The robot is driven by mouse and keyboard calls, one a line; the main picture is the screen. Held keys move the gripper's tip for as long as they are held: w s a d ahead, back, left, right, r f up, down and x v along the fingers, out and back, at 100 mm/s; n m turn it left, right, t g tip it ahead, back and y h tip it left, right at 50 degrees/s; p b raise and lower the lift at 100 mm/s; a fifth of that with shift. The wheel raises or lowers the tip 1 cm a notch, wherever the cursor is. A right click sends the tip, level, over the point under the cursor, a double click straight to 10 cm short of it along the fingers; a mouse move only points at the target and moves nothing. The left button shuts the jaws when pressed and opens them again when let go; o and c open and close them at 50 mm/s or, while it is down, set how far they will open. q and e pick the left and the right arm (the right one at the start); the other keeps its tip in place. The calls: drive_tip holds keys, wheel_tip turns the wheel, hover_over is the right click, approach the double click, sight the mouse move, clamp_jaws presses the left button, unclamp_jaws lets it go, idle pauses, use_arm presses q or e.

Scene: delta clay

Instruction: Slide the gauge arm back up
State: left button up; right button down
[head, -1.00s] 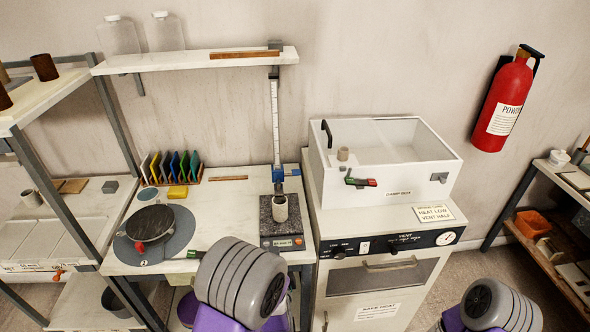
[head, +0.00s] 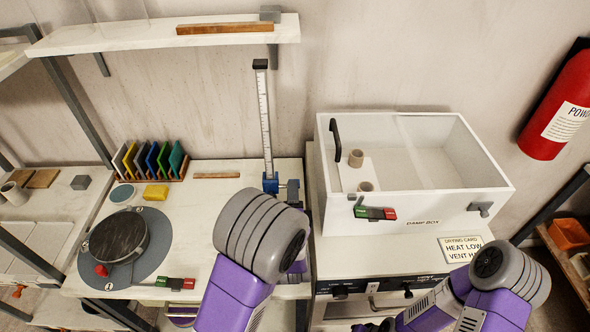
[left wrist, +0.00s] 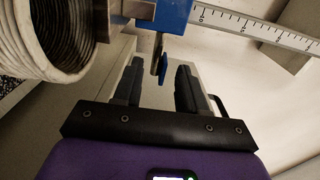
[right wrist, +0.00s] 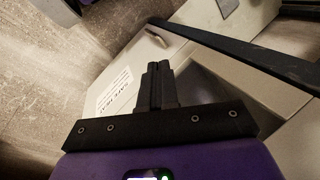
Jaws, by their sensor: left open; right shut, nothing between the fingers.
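The gauge has an upright ruled beam (head: 264,120) with a blue slider (head: 270,184) low on it. My right gripper (right wrist: 158,70) is shut and empty, by the drying cabinet's front.
A ribbed clay pot (left wrist: 55,35) stands close to the left fingers. The damp box (head: 420,212) is right of the gauge, on the cabinet. A turntable (head: 118,235) and colored tiles (head: 150,158) are left. The shelf (head: 130,36) is above at the left.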

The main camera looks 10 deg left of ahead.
use_arm(q)
drive_tip(key=x, duration=0.6)
drive_tip(key=shift+a, duration=0.1)
clamp_jaws()
